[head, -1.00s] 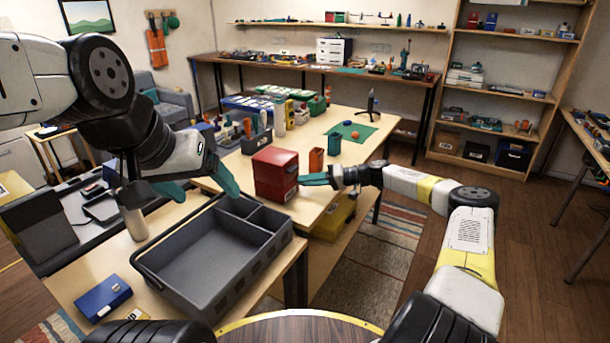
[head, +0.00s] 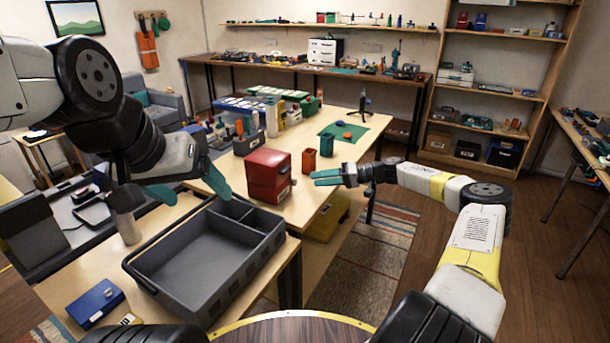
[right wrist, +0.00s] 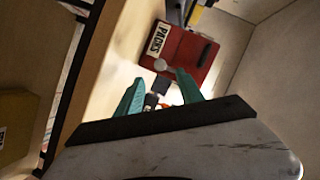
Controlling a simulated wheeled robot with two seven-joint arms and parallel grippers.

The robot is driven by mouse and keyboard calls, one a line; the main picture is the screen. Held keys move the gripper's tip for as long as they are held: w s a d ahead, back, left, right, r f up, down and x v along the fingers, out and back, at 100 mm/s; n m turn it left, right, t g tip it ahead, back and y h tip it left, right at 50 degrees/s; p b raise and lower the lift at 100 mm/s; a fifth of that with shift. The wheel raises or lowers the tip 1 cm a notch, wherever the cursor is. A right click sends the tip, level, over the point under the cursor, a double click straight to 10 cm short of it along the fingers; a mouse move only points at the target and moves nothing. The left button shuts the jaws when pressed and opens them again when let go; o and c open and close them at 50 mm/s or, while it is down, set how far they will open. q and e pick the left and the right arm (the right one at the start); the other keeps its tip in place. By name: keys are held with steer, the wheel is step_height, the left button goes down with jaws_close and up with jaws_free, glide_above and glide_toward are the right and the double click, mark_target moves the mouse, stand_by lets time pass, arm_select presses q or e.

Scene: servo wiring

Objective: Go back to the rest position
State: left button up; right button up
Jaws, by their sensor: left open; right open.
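My left gripper (head: 190,190) is open and empty above the back left part of the grey tray (head: 140,285). Its teal fingers are spread apart. My right gripper (head: 326,177) is open and empty to the right of the red box (head: 268,172), with a gap between them. In the right wrist view its two teal fingers (right wrist: 160,95) are spread. The red box shows beyond them there, with a white "PACKS" label (right wrist: 159,38).
An orange cup (head: 309,160) and a teal cup (head: 326,147) stand behind my right gripper. A grey bottle (head: 125,222) and a blue box (head: 95,303) stand left of the tray. A yellow bin (head: 327,220) sits below the table. Floor at right is clear.

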steer(key=shift+s+d+r, duration=0.1)
steer(key=shift+d, duration=0.25)
steer(key=s+a+r+n+g+h, duration=0.35)
steer(key=s+a+r+h, duration=0.55)
steer(key=s, duration=0.4)
steer(key=s+d+r+m+t+h, duration=0.1)
steer(key=s+d+r+m+t, duration=0.1)
steer(key=s+r, duration=0.3)
steer(key=s+d+r+m+t+h, duration=0.1)
steer(key=s+d+r, duration=0.3)
steer(key=s, duration=1)
steer(key=s+d+r+m+t+h, duration=0.1)
steer(key=s+d+r+m+t, duration=0.2)
steer(key=s+r, duration=0.4)
steer(key=s+m, duration=0.1)
steer(key=s, duration=0.1)
steer(key=shift+s+d+h, duration=0.35)
steer(key=shift+s+h, duration=0.05)
